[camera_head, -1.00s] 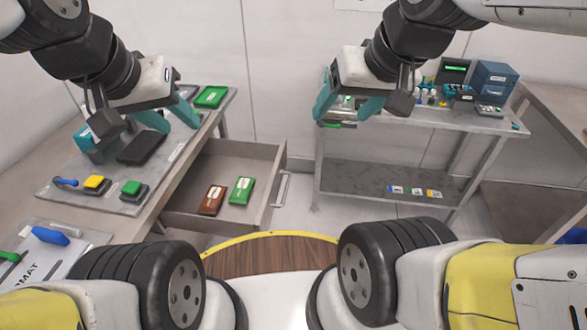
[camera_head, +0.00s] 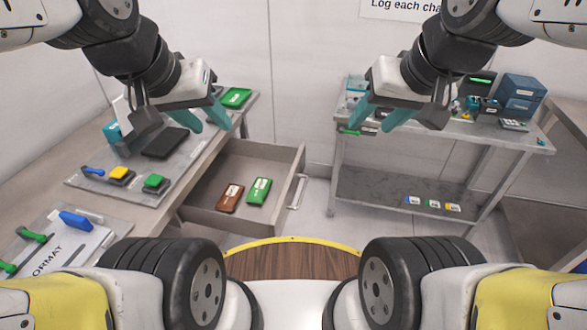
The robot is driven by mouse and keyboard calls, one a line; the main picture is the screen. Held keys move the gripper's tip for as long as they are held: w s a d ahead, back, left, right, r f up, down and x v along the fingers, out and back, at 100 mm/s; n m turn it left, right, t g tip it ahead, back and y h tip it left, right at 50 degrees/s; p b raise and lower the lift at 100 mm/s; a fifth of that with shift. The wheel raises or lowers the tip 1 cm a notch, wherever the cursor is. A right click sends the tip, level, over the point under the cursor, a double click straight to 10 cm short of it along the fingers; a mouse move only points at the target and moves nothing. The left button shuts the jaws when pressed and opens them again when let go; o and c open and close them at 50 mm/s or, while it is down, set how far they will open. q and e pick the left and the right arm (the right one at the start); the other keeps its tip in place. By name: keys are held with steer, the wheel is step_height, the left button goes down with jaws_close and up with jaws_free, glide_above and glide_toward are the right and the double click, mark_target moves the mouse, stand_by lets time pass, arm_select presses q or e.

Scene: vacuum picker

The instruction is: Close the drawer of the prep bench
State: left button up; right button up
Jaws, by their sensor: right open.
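The drawer (camera_head: 240,222) of the prep bench (camera_head: 150,215) is pulled out toward the middle of the view. A brown case (camera_head: 230,198) and a green case (camera_head: 259,192) lie inside it. Its handle (camera_head: 299,192) is a pale bar on the right-hand front panel (camera_head: 290,190). My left gripper (camera_head: 206,126) hangs above the bench top, left of the drawer's handle and apart from it; its teal fingers are spread with nothing between them. My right gripper (camera_head: 371,128) is open in front of the shelf bench, right of the drawer and well clear of its handle.
A shelf bench (camera_head: 470,138) with blue boxes (camera_head: 522,95) and small items stands at the right. Tools and a black pad (camera_head: 166,142) lie on the prep bench. Floor is clear between the drawer handle and the shelf bench.

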steer(key=w+m, duration=0.1)
steer(key=w, duration=0.1)
steer(key=w+a+f+m+g, duration=0.1)
steer(key=w, duration=0.1)
steer(key=w+a+m, duration=0.1)
steer(key=w, duration=0.1)
steer(key=shift+w+f+y, duration=0.1)
steer(key=shift+f+y, duration=0.2)
steer(key=shift+y, duration=0.1)
jaws_close()
steer(key=w+a+f+m+g+y, duration=0.1)
steer(key=w+a+f+m+g, duration=0.3)
steer(key=w+f+m, duration=1.1)
steer(key=w+a+f+m, duration=0.1)
steer(key=w+f, duration=0.1)
steer(key=f, duration=0.7)
steer(key=w+a+f+m, duration=0.1)
steer(key=w+a+f, duration=0.1)
steer(key=f, duration=0.7)
steer(key=w+a+f+m, duration=0.1)
steer(key=w+a+f, duration=0.1)
steer(key=f, duration=0.7)
steer(key=shift+w+a, duration=0.15)
steer(key=shift+w, duration=0.2)
